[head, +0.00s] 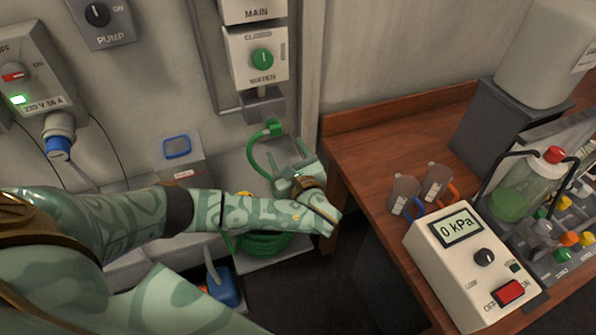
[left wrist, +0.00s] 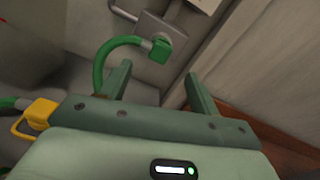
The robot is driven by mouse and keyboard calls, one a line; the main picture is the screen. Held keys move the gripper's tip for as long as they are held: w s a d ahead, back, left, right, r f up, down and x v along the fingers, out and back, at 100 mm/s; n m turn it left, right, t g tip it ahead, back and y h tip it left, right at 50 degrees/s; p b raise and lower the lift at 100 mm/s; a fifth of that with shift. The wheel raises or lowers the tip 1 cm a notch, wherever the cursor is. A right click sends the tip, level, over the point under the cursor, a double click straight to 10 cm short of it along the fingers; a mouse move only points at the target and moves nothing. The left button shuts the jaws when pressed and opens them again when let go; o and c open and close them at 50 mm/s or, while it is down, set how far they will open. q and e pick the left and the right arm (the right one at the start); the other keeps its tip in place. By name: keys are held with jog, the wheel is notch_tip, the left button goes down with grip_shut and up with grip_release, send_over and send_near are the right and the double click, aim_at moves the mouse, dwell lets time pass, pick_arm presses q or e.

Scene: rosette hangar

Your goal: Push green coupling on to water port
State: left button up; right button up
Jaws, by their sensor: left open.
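The green coupling (head: 273,127) is at the end of a curved green hose (head: 256,152), just under the grey water port block (head: 264,105) on the wall. In the left wrist view the coupling (left wrist: 156,50) is against the lower part of the grey port plate (left wrist: 178,32); I cannot tell how far it is on. My left gripper (head: 289,152) is open and empty below the coupling. In the left wrist view its fingers (left wrist: 157,82) are spread, with the coupling beyond their tips and apart from them. My right gripper is not in view.
The water box (head: 255,75) with a green knob is above the port. A wooden bench (head: 352,150) stands to the right, bearing a pressure gauge box (head: 470,260) and bottles. A coiled green hose (head: 262,244) lies below my arm. A yellow handle (left wrist: 40,112) shows in the left wrist view.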

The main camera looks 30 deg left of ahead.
pick_arm(q)
jog(key=v, duration=0.8)
jog(key=shift+s+d+f, duration=0.1)
jog(key=shift+s+d, duration=0.05)
jog(key=shift+d, duration=0.05)
